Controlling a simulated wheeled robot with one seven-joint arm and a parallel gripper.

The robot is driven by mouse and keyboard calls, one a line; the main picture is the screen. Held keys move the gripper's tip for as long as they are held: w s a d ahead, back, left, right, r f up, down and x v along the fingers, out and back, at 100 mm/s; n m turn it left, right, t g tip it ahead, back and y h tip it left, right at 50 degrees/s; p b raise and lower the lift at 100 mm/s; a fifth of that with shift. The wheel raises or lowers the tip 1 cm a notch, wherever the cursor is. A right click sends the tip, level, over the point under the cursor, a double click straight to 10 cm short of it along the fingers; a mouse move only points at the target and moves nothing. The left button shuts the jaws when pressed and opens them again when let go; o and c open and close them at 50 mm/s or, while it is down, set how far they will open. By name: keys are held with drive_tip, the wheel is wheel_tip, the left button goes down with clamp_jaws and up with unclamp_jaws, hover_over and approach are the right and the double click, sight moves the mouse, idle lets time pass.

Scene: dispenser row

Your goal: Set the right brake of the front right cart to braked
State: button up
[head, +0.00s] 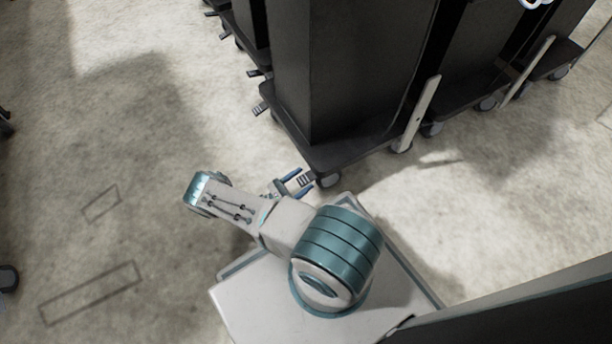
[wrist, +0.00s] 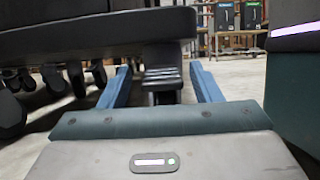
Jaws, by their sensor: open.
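The near dark cart (head: 325,150) stands in front of me, with its black base and caster close to my gripper. A ridged brake pedal (head: 304,181) sticks out from its near corner. In the wrist view this pedal (wrist: 163,84) lies between the two blue fingers, below the dark cart base (wrist: 90,42). My gripper (head: 306,178) is open, low by the floor, with one finger on each side of the pedal. It also shows open in the wrist view (wrist: 161,70). No contact between fingers and pedal is clear. I cannot tell whether the pedal is up or down.
Another pedal (head: 260,108) sticks out at the cart's other corner. More carts stand behind and to the right, with a pale upright bar (head: 418,115) beside the near cart. Casters (wrist: 75,80) show at left in the wrist view.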

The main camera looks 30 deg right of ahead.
drive_tip(key=a+p, duration=0.1)
drive_tip(key=a, duration=1.1)
drive_tip(key=shift+w, duration=0.4)
